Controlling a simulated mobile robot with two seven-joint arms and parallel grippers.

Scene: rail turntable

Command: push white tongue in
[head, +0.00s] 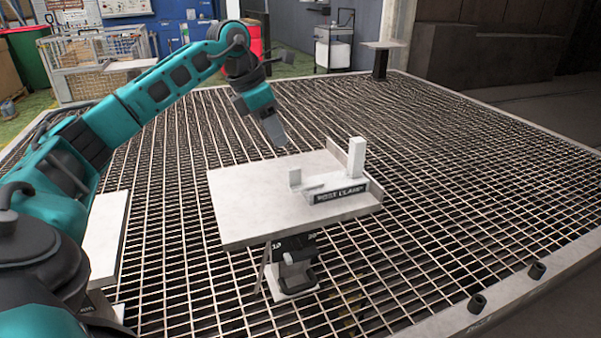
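A white fixture stands on the right part of a pale plate (250,200). It has a tall white upright block (356,158) and a dark front label (341,195) with white lettering, only partly legible. A white tongue (314,187) lies flat to the left of the block, with a short white upright post (295,178) at its left end. How deep the tongue sits in the fixture cannot be told. My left gripper (275,135) hangs above the plate's back edge, up and left of the post, apart from it. Its fingers look close together, but their gap is unclear. My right gripper is not visible.
A dark stand (296,262) with a white foot is under the plate. Another pale plate (105,235) is at the left, partly behind my arm. Grating surrounds the plate; a small pedestal table (382,46) stands far back.

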